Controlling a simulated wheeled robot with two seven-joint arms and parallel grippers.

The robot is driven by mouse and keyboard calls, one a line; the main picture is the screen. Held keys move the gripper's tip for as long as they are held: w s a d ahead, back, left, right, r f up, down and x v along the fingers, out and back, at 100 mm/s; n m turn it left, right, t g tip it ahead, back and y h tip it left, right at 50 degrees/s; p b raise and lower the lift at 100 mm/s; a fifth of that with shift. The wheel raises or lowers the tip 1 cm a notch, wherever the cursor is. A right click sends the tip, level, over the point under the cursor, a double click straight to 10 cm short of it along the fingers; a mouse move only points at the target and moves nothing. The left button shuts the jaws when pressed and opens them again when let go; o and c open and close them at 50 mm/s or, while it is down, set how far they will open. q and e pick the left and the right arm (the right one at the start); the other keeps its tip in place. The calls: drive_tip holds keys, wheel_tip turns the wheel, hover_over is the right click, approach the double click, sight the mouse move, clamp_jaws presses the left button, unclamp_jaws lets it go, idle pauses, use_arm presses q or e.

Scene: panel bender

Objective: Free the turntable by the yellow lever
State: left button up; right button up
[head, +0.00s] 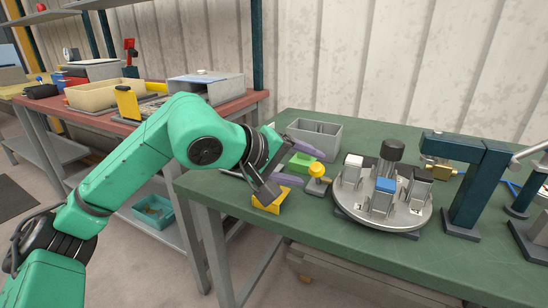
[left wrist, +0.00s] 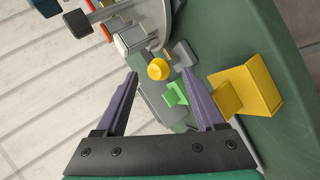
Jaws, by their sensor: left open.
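The turntable (head: 350,207) is a round grey disc on the green bench, carrying several upright metal blocks; only part of it shows in the left wrist view. The yellow lever (head: 317,169) has a round knob on a short grey base at the turntable's left edge. The knob (left wrist: 158,69) also shows in the left wrist view. My left gripper (head: 311,168) is open with purple fingers. The fingers point at the knob, which appears between the fingertips in the left wrist view (left wrist: 160,73). I cannot tell whether they touch it. My right gripper is out of view.
A green block (head: 300,161) and a grey bin (head: 322,141) are close by. A dark blue frame (head: 470,190) stands right of the turntable. The front of the bench is clear.

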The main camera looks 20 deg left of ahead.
use_arm(q)
drive_tip(key=b+v, duration=0.1)
drive_tip(key=v, duration=1)
drive_tip(key=shift+s+a+r, duration=0.2)
drive_tip(key=shift+s, duration=0.1)
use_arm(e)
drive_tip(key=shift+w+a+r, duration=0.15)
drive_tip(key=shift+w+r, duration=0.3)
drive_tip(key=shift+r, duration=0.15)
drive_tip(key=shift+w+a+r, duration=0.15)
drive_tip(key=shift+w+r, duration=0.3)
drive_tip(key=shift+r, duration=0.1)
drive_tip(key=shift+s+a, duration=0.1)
